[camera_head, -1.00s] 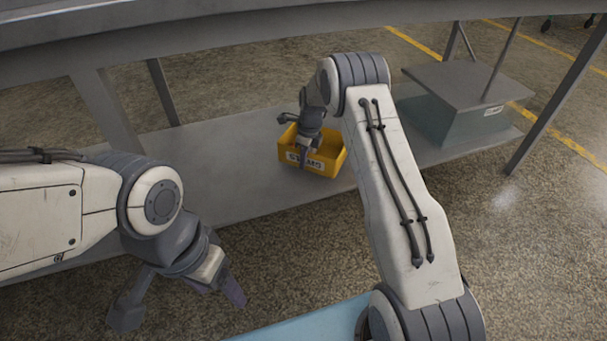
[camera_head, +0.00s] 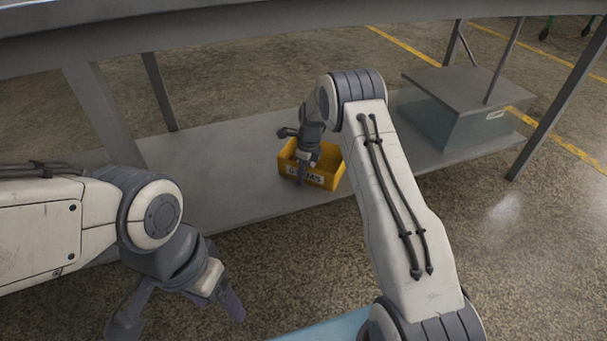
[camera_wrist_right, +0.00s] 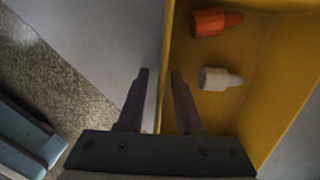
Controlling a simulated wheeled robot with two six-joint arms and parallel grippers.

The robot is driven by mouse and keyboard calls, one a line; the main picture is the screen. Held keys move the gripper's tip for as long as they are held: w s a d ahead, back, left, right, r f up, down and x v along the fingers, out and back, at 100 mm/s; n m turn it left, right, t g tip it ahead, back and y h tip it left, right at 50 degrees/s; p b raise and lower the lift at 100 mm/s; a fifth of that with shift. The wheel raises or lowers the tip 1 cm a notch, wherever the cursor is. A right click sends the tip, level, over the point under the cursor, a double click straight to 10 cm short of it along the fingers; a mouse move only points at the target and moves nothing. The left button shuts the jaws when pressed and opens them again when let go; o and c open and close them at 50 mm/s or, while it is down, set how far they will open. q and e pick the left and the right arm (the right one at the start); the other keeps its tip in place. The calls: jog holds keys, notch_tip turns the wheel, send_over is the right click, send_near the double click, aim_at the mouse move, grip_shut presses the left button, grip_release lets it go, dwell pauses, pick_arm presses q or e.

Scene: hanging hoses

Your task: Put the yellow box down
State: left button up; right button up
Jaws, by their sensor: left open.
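The yellow box (camera_head: 334,172) sits upright on the grey lower shelf (camera_head: 215,175), close to its front edge. A white label with dark letters is on its front, partly covered by my right gripper (camera_head: 308,168). In the right wrist view, the fingers of my right gripper (camera_wrist_right: 160,75) are spread on either side of the box's wall, with a visible gap. Inside the box lie an orange piece (camera_wrist_right: 215,21) and a white piece (camera_wrist_right: 218,79). My left gripper (camera_head: 227,298) is open and empty, low in front of the shelf.
A grey-topped, see-through bin (camera_head: 462,105) stands on the shelf to the right of the box. The table top (camera_head: 240,25) hangs over the shelf, and legs (camera_head: 555,105) stand at its ends. The shelf left of the box is clear.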

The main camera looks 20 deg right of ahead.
jog(key=r+p, duration=0.1)
jog(key=r, duration=0.1)
jog(key=r+p, duration=0.2)
jog(key=r, duration=0.1)
jog(key=r+p, duration=0.2)
jog(key=shift+s+d+r, duration=0.3)
jog(key=shift+s+r, duration=0.05)
jog(key=shift+r, duration=0.05)
